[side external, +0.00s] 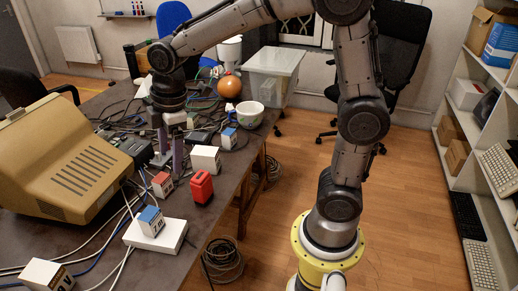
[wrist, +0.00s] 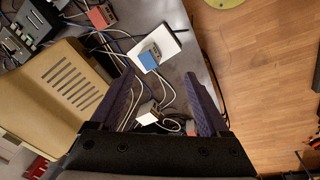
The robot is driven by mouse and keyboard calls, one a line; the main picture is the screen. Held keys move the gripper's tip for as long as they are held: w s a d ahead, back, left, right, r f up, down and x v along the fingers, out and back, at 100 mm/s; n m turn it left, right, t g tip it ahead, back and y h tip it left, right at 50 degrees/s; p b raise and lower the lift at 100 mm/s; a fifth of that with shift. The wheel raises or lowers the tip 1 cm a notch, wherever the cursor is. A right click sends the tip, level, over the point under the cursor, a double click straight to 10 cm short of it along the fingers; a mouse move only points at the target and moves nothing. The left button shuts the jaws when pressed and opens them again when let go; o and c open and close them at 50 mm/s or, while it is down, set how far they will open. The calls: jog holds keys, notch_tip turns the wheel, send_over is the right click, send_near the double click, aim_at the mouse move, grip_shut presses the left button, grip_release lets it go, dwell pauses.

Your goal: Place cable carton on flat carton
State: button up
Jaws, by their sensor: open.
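A small white carton with a blue top (side external: 151,218), which I take to be the cable carton, sits upright on a flat white carton (side external: 170,238) on the dark table. In the wrist view, the blue-and-white carton (wrist: 149,58) again rests on the flat carton (wrist: 171,44), ahead of the fingertips. My gripper (side external: 170,160) hangs pointing down, beyond and above the two cartons in the side view. Its purple fingers are wide apart in the wrist view (wrist: 160,76), with nothing held between them. The cartons are apart from the fingers.
A beige monitor (side external: 65,160) fills the table's left. A red-topped carton (side external: 162,185), red can (side external: 201,187) and white carton (side external: 206,160) stand near my gripper. Another small carton (side external: 46,275) is at the front left. Loose cables cross the table. Its right edge drops to open floor.

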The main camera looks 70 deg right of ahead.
jog(key=s+d+r+m+t, duration=0.1)
jog(key=s+m, duration=0.4)
jog(key=s, duration=0.5)
jog(key=s+d+r+m+t, duration=0.2)
jog(key=s+m, duration=0.4)
jog(key=s, duration=0.4)
jog(key=shift+d, duration=0.25)
